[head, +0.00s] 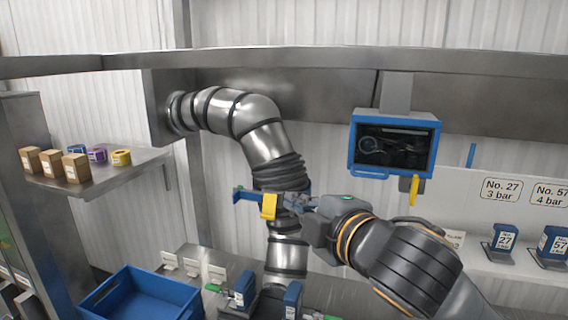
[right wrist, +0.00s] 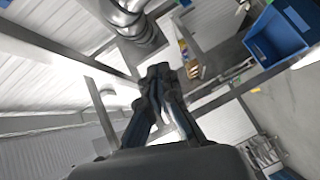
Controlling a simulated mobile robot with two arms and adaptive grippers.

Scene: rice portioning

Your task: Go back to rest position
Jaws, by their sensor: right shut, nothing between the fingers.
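My right arm comes in from the lower right in the head view. Its dark gripper (head: 291,201) points left, in front of the large silver pipe (head: 262,145). In the right wrist view the two fingers of this gripper (right wrist: 158,72) meet at their tips, with nothing between them. A blue handle (head: 245,194) with a yellow tag (head: 268,206) shows at the pipe, just left of the fingertips. I cannot tell whether the gripper touches it. My left gripper is not in view.
A blue-framed screen (head: 393,145) hangs above my right arm. A shelf (head: 133,173) with small boxes (head: 76,167) is at the left. A blue crate (head: 143,295) stands at the lower left. Labelled blue holders (head: 504,243) sit on the right ledge.

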